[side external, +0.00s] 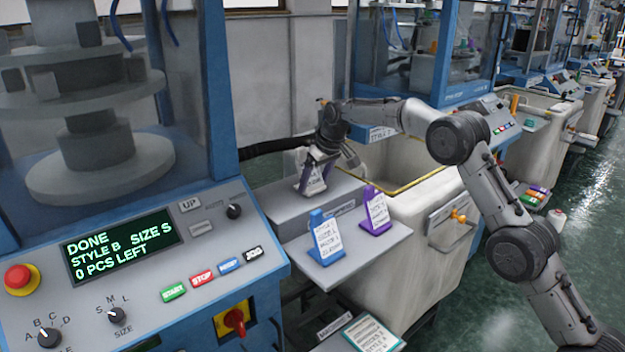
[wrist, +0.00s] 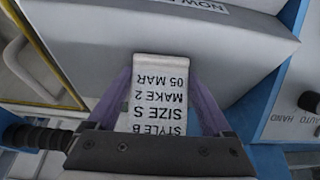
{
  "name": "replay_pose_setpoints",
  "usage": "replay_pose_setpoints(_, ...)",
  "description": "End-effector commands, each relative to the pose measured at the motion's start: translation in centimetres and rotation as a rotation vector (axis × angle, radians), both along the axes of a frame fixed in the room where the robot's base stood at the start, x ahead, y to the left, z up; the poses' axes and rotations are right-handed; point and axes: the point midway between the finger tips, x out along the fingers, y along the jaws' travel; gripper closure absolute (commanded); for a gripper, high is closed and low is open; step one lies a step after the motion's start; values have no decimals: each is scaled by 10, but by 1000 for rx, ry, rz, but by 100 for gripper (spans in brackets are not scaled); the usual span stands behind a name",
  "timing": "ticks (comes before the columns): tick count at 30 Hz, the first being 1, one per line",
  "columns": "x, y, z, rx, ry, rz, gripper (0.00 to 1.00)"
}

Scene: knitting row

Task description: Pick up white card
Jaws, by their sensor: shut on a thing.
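The white card (wrist: 158,92) is between the two fingers of my gripper (wrist: 159,74) in the wrist view. Its print appears upside down and reads style B, size S, make 2, 05 MAR. In the side external view my gripper (side external: 316,170) points down over the grey ledge beside the machine, shut on the white card (side external: 314,184). I cannot tell whether the card's lower edge touches the ledge.
A blue stand (side external: 317,222) and a purple stand (side external: 369,194), each with a printed card, stand on a grey shelf (side external: 345,250) in front. A large cream bin (side external: 400,275) is to the right. The machine panel (side external: 215,240), whose display reads DONE, is at left.

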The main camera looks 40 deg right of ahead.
Motion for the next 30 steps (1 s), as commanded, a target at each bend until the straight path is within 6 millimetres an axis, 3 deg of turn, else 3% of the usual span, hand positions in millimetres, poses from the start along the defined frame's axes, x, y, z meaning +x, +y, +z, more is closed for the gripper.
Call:
replay_pose_setpoints(10,-2,0,35,-1,-4,0,72)
replay_pose_setpoints(20,-51,4,94,-1,-6,0,72)
replay_pose_setpoints(30,-112,9,118,0,-2,0,72)
